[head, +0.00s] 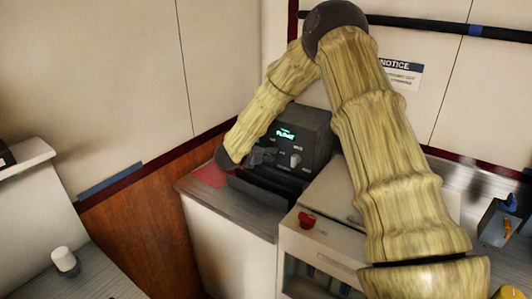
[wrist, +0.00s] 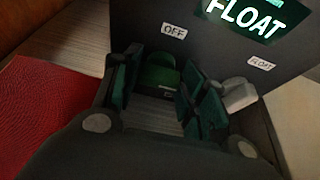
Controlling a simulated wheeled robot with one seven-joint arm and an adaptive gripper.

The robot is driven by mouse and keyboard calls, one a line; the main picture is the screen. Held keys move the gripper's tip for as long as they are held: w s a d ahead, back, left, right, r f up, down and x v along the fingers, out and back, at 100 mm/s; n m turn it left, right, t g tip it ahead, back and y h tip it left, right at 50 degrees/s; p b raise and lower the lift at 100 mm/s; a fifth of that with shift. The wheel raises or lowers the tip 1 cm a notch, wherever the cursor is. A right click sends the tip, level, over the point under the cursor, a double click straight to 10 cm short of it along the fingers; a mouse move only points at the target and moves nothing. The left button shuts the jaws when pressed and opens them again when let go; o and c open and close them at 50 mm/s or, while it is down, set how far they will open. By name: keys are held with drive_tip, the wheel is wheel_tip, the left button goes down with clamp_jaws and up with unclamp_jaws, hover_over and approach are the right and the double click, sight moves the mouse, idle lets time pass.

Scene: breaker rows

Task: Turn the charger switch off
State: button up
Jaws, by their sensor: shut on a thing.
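The charger (head: 303,135) is a dark box with a lit green display reading FLOAT (wrist: 250,15). An OFF label (wrist: 174,31) and a FLOAT label (wrist: 261,64) are on its front. A pale grey knob (wrist: 238,94) sits below the FLOAT label, just right of my right finger; it also shows in the head view (head: 295,160). My gripper (wrist: 160,92) is at the charger's front, its fingers either side of a dark green piece (wrist: 158,75) below the OFF label. I cannot tell whether that piece is part of the switch. Contact is partly hidden.
A red mat (wrist: 45,115) lies left of the charger on the counter. A cabinet with a red knob (head: 307,220) stands in front to the right. A wall (head: 215,70) is close on the left. My arm hides part of the counter.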

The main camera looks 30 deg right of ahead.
drive_tip(key=shift+w, duration=0.1)
drive_tip(key=n+g+b, duration=0.1)
drive_tip(key=n+g+h+b, duration=0.1)
drive_tip(key=n+b, duration=0.1)
drive_tip(key=shift+w+a+f, duration=0.15)
drive_tip(key=shift+w+f, duration=0.05)
drive_tip(key=shift+w+n+g+h+b, duration=0.1)
drive_tip(key=shift+n+g+h+b, duration=0.4)
drive_tip(key=shift+n, duration=0.5)
drive_tip(key=shift+w+n+g+h+b, duration=0.1)
drive_tip(key=shift+n+g+h+b, duration=0.35)
drive_tip(key=shift+n, duration=0.55)
drive_tip(key=shift+a, duration=0.1)
drive_tip(key=o, duration=1)
